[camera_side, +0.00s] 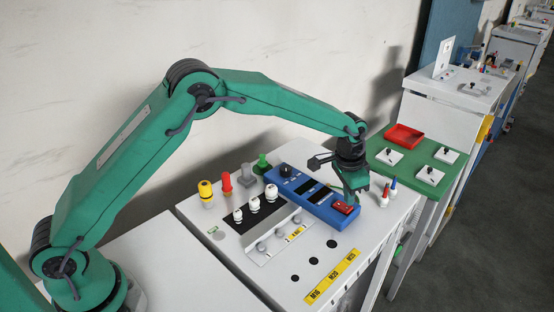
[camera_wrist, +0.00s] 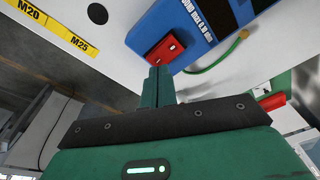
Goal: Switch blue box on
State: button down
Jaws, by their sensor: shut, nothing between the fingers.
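The blue box (camera_side: 290,186) lies on the white bench, with a dark knob and dark windows on its top. A red rocker switch (camera_side: 344,207) sits at its near right end. In the wrist view the blue box (camera_wrist: 185,25) is at the top, and the red switch (camera_wrist: 165,49) is just beyond my fingertips. My gripper (camera_side: 351,197) is shut and empty, pointing down at the switch end of the box. In the wrist view my gripper (camera_wrist: 158,72) appears at or very close to the switch edge; I cannot tell whether it touches.
White fittings (camera_side: 254,204) stand in a row left of the box, with yellow (camera_side: 206,194) and red (camera_side: 226,182) parts behind. Small screwdrivers (camera_side: 388,192) stand to the right. A green table (camera_side: 455,172) holds a red tray (camera_side: 404,138). The bench front, with black holes, has free room.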

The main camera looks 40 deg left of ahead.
aim_at(346, 207)
jog(key=shift+f, duration=0.85)
dwell(1.2)
jog(key=shift+r, duration=3.5)
jog(key=shift+r, duration=0.1)
